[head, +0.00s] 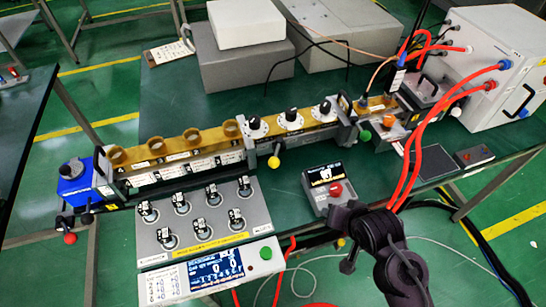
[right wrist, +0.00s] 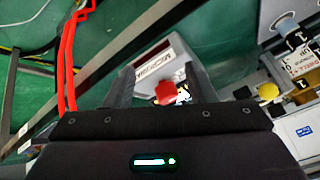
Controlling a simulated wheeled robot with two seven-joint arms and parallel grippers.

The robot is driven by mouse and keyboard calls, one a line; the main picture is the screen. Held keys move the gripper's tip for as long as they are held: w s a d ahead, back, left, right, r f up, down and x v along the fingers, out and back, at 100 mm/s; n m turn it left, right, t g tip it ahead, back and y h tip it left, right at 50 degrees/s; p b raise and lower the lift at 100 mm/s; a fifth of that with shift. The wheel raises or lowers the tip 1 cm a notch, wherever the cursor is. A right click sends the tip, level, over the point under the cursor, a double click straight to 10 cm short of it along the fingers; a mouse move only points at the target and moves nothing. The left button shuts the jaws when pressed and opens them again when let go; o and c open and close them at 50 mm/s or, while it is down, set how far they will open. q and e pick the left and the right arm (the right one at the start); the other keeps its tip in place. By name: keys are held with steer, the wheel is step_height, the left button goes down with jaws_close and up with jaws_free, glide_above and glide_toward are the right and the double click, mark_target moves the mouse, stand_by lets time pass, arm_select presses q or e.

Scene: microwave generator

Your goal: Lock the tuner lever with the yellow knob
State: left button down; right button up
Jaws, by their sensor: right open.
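The yellow knob (head: 273,162) is at the end of a short lever that hangs down the front of the brass-coloured tuner section (head: 292,122), below the black-topped dials. The knob also shows in the right wrist view (right wrist: 268,91), to the right of the fingers. My right gripper (head: 343,238) is at the table's front edge, right of and nearer than the knob, and apart from it. In the right wrist view the fingers (right wrist: 163,85) are spread and empty, with a red button in the gap between them. My left gripper is not in view.
A small display box with a red button (head: 336,189) stands between my right gripper and the tuner. A grey valve panel (head: 205,225) is at left. A green knob (head: 365,135) is right of the yellow one. Red hoses (head: 412,150) run down beside my right arm.

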mark_target(278, 165)
steer(key=w+a+r+m+t+y, duration=0.1)
steer(key=w+a+m+y, duration=0.1)
steer(key=w+a+m, duration=0.1)
steer(key=w+a+r+m+t+y, duration=0.1)
steer(key=w+a+m+t+y, duration=0.1)
steer(key=a+m, duration=0.3)
steer(key=w+a+r+m+t+y, duration=0.1)
steer(key=w+a+m+t+y, duration=0.1)
steer(key=w+a+m+y, duration=0.2)
steer(key=shift+w+r+m, duration=0.4)
steer(key=shift+w+m, duration=0.05)
steer(key=shift+m, duration=0.15)
steer(key=shift+w+a+y, duration=0.15)
steer(key=shift+a+y, duration=0.1)
steer(key=shift+y, duration=0.05)
steer(key=x, duration=0.7)
steer(key=shift+p, duration=0.3)
steer(key=shift+w+a, duration=0.1)
jaws_close()
